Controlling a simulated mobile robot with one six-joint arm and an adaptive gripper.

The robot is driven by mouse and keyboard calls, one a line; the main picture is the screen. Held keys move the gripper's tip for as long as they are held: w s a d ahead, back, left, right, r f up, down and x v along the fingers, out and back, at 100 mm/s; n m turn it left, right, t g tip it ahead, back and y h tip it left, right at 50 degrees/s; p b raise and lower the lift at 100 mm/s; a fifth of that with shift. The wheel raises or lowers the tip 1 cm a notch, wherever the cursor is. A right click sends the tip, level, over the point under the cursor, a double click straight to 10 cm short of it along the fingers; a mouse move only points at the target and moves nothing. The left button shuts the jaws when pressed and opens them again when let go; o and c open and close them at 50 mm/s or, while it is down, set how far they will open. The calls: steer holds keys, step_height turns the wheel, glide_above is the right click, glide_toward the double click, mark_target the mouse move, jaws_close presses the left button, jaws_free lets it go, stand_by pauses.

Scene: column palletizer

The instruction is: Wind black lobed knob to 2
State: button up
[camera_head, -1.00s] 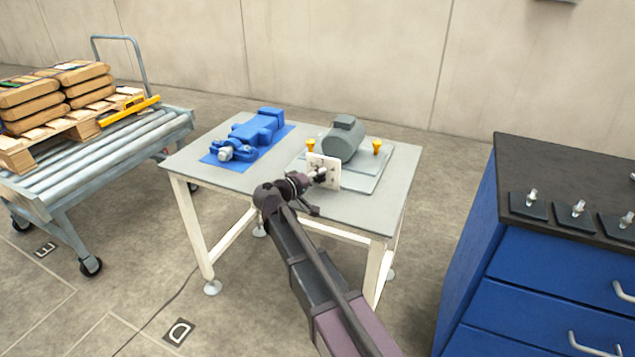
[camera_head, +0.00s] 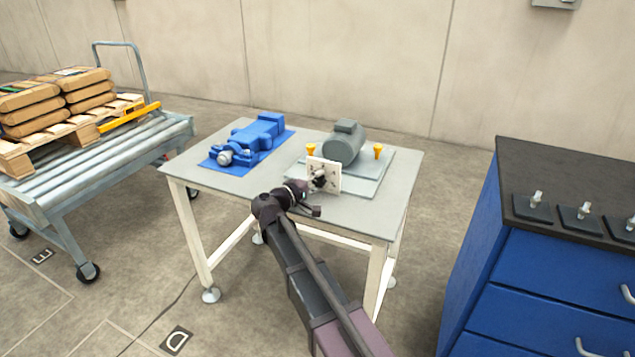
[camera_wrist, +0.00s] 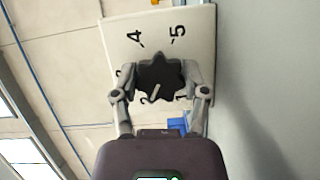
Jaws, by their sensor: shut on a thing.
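The black lobed knob (camera_wrist: 160,76) sits on the front of a white dial plate (camera_wrist: 150,25), which also shows in the head view (camera_head: 331,172). In the wrist view the numbers 4 and 5 show on the plate above the knob; other marks are partly hidden by my gripper. A pale pointer line on the knob slants toward the lower left in that view. My gripper (camera_wrist: 160,92) has a finger on each side of the knob and is shut on it. In the head view my gripper (camera_head: 312,184) reaches the plate from the front.
The plate stands on a table (camera_head: 225,179) before a grey motor (camera_head: 344,143) with yellow cups beside it. A blue machine part (camera_head: 251,138) lies left. A roller cart (camera_head: 95,160) with sacks is far left, and a blue cabinet (camera_head: 540,270) right.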

steer(key=o, duration=1.2)
steer(key=shift+c, duration=0.2)
steer(key=shift+s+a, duration=0.1)
steer(key=shift+v, duration=3.55)
steer(key=shift+s+f, duration=0.1)
steer(key=shift+f, duration=0.05)
